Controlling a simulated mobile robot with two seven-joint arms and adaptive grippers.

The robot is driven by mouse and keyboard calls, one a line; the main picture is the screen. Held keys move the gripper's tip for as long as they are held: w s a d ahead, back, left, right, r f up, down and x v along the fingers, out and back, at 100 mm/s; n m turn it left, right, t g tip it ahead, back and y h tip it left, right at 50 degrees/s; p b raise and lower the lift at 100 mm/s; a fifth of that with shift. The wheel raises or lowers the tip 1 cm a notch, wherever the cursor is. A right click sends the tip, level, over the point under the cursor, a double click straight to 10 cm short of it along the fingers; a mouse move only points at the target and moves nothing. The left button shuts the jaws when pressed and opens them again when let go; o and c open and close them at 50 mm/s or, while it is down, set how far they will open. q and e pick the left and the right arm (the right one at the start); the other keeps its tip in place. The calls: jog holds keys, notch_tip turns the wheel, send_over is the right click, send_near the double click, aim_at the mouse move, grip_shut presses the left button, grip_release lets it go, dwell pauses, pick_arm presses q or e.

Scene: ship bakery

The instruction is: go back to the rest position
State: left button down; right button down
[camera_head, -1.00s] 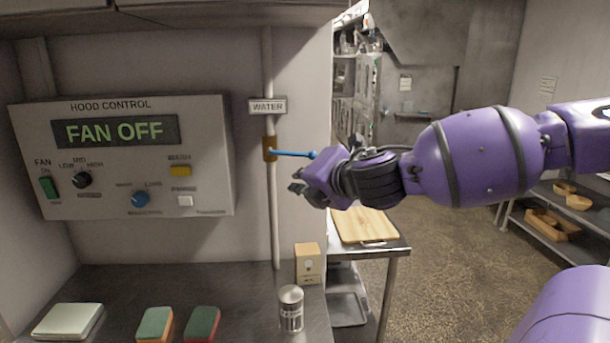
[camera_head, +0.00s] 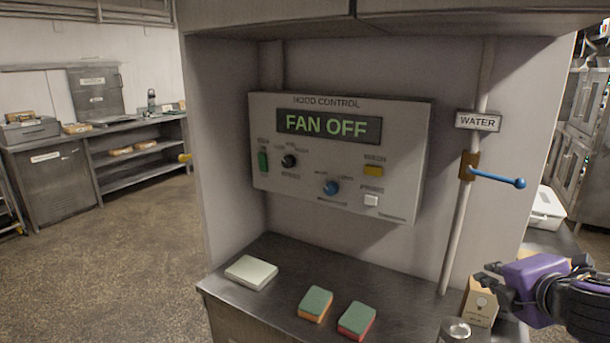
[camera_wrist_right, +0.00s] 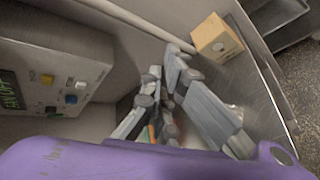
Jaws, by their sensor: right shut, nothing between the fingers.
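My right gripper (camera_head: 488,276) is at the lower right of the head view, below the blue water valve handle and apart from it. It is shut and empty, and in the right wrist view its grey fingers (camera_wrist_right: 166,76) are close together. In the head view it partly covers a small cardboard box (camera_head: 480,305). My left gripper is not in view.
The hood control panel (camera_head: 412,150) reads FAN OFF. The water valve handle (camera_head: 500,180) sticks out to the right of its pipe. Two sponges (camera_head: 315,304) (camera_head: 357,320), a pale pad (camera_head: 251,272) and a metal can (camera_head: 455,331) are on the counter (camera_head: 283,262). Floor at left is clear.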

jog(key=s+a+f+m+g, duration=0.25)
jog(key=s+f+m, duration=0.25)
jog(key=s+f, duration=0.55)
jog(key=s+a+f+m+g, duration=0.25)
jog(key=s+f+m, duration=0.35)
jog(key=f, duration=0.8)
jog(key=s+a+f+m+g, duration=0.2)
jog(key=s+a+f+m, duration=0.1)
jog(key=s, duration=0.4)
jog(key=s+a+f+m+g, duration=0.2)
jog(key=s+a+m, duration=0.1)
jog(key=s, duration=0.4)
jog(key=s+a+f+m+g, duration=0.2)
jog(key=s+a+f+m, duration=0.15)
jog(key=s, duration=0.35)
jog(key=w+a+f+t+y, duration=0.1)
jog(key=w+a+f+t, duration=0.1)
jog(key=f, duration=0.3)
jog(key=w+a+f+t+y, duration=0.1)
jog(key=w+a+f+t, duration=0.1)
jog(key=w+f+t, duration=0.3)
jog(key=shift+a+f+n, duration=0.3)
jog(key=shift+f+n, duration=0.05)
jog(key=shift+f, duration=0.3)
jog(key=shift+w+d, duration=0.1)
jog(key=shift+d, duration=0.05)
